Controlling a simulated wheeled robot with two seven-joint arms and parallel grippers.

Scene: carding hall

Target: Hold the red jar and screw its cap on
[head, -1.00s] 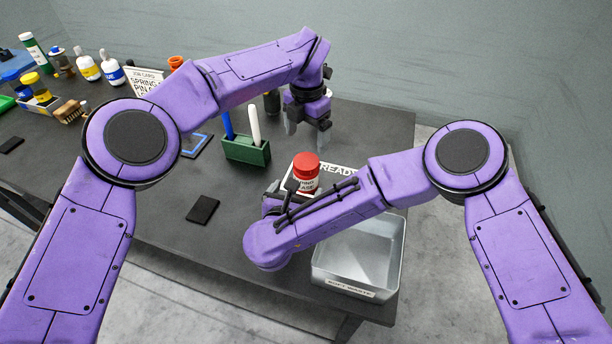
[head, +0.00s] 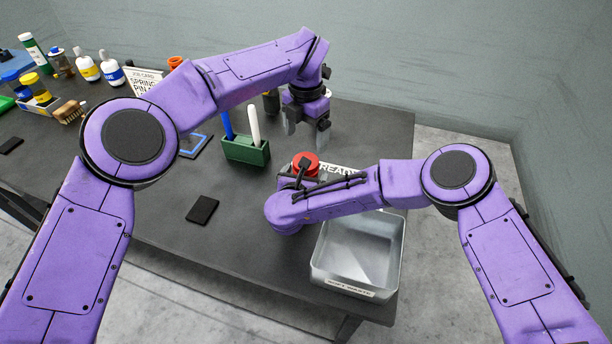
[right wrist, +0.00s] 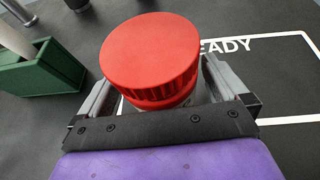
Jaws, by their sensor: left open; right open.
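The red jar (head: 305,160) stands on the table by the READY marking, its lower part hidden in the head view by my right arm. In the right wrist view its broad ribbed red cap (right wrist: 150,48) sits on top, with a red band and a little of the pale body below; how tight the cap is I cannot tell. My right gripper (right wrist: 158,82) is open, with a finger on either side of the jar below the cap; contact is unclear. My left gripper (head: 308,130) is open and empty, pointing down beyond the jar.
A metal tray (head: 326,268) stands at the near right table edge. A green holder (head: 245,152) with a blue and a white marker is left of the jar. A black pad (head: 202,209) lies in front. Bottles and a job card (head: 145,80) stand at the back left.

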